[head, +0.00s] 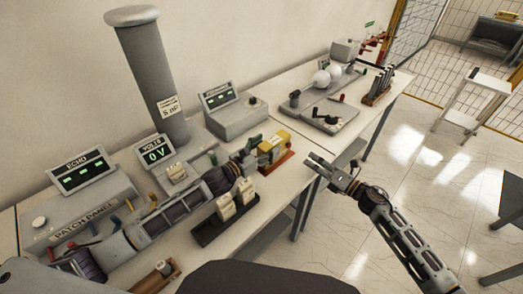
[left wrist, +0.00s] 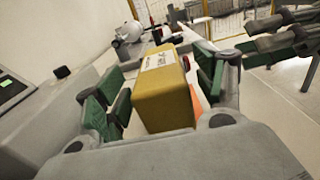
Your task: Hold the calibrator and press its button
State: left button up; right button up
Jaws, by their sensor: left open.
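The calibrator appears to be the yellow box (head: 273,149) with a white label, standing on an orange-red base on the bench. My left gripper (head: 253,160) reaches it from the left in the head view. In the left wrist view the yellow box (left wrist: 165,95) stands between the green-padded fingers of my left gripper (left wrist: 155,105). These fingers are open, with a gap visible on the right side of the box. My right gripper (head: 318,165) is to the right of the box, apart from it, with its fingers seemingly spread and empty. I cannot make out the button.
A grey meter console (head: 233,115) stands behind the box. A dark tray with pale blocks (head: 226,207) lies in front. A tall grey column (head: 152,80), a VOLTS display (head: 155,153) and a patch panel (head: 85,215) are to the left.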

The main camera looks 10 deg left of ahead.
pick_arm(q)
jog(key=shift+x, duration=0.9)
jog(key=c, duration=1.4)
pick_arm(e)
jog(key=shift+c, duration=0.2)
pick_arm(q)
jog(key=shift+o, duration=0.2)
pick_arm(e)
grip_shut()
